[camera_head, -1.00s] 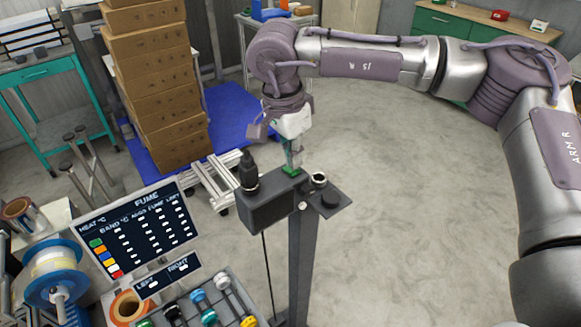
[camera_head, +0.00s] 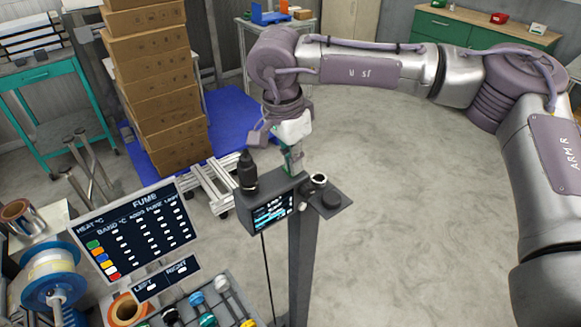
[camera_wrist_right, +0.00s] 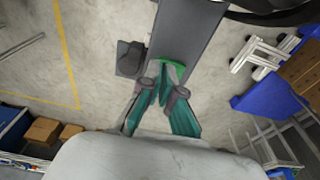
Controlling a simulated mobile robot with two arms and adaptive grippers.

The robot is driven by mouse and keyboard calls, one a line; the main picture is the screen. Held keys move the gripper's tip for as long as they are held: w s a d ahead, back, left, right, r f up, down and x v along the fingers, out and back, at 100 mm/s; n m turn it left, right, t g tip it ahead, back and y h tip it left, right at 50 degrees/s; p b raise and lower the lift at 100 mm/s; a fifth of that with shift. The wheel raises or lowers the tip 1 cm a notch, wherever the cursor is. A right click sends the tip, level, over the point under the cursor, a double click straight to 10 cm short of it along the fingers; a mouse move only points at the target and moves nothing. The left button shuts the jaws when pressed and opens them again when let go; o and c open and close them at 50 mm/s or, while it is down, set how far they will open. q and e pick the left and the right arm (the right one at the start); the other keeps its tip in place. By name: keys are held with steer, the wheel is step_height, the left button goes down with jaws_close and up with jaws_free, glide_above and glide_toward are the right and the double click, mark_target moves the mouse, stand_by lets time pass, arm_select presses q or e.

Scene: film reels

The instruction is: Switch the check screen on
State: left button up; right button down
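The check screen (camera_head: 272,211) is a dark box on a grey post, and its display is lit with blue and white lines. My right gripper (camera_head: 294,168) points down at the top of this box. In the right wrist view, my right gripper (camera_wrist_right: 163,80) has its teal fingers drawn together, with nothing seen between them. The fingertips are at a green patch (camera_wrist_right: 174,63) on the box's top; whether they touch it I cannot tell. My left gripper is not in view.
A dark knob-topped cylinder (camera_head: 247,172) and a side shelf (camera_head: 335,204) adjoin the box. A dark board of readings (camera_head: 135,228), a blue reel (camera_head: 50,275) and a tray of coloured pieces (camera_head: 235,305) are at lower left. Stacked cartons (camera_head: 160,90) stand behind. Floor at right is clear.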

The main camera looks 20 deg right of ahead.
steer(key=shift+w+r, duration=0.1)
steer(key=shift+r+p, duration=0.5)
steer(key=shift+r, duration=0.05)
steer(key=shift+r+p, duration=1.5)
steer(key=shift+r, duration=1.35)
